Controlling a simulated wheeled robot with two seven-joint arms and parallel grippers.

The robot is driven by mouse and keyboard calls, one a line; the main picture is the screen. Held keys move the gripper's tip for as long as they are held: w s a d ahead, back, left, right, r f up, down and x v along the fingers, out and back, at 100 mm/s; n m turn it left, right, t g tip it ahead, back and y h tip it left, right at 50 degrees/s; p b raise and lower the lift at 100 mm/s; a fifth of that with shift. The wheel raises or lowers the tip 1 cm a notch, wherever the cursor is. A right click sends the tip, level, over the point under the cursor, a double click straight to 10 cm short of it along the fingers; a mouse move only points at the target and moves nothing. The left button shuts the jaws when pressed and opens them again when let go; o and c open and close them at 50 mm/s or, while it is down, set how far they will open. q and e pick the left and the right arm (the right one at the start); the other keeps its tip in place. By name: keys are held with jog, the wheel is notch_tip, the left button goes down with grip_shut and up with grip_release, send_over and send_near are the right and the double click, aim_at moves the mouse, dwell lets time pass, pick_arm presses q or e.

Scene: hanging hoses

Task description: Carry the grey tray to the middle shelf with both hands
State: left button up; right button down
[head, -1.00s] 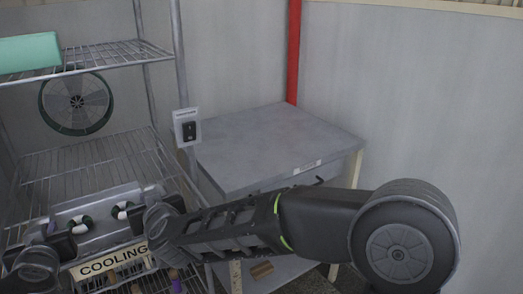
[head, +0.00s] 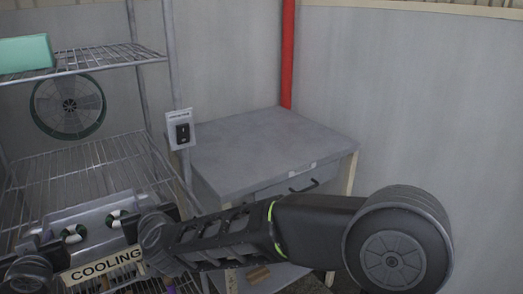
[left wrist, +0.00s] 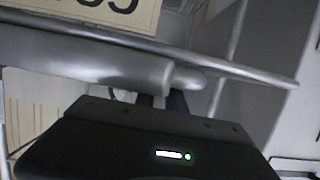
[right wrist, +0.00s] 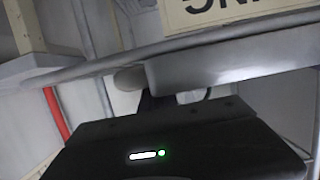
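The grey tray (head: 95,217) is at the lower left of the head view, in front of the wire rack and below the front of its middle shelf (head: 75,172). In the wrist views the dark fingers (left wrist: 163,104) (right wrist: 150,104) meet the tray's grey rim; the fingertips are partly hidden. The middle shelf's visible wires look bare.
A turquoise box (head: 24,54) is on the top shelf. A fan (head: 68,105) is behind the rack. A COOLING sign (head: 103,266) is just below the tray. A grey table (head: 270,150) with a clear top stands right of the rack, near a switch box (head: 180,130).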

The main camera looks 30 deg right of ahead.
jog(key=c, duration=1.6)
grip_release()
jog(key=c, duration=0.3)
pick_arm(q)
jog(key=shift+r, duration=0.15)
pick_arm(e)
jog(key=shift+r, duration=0.15)
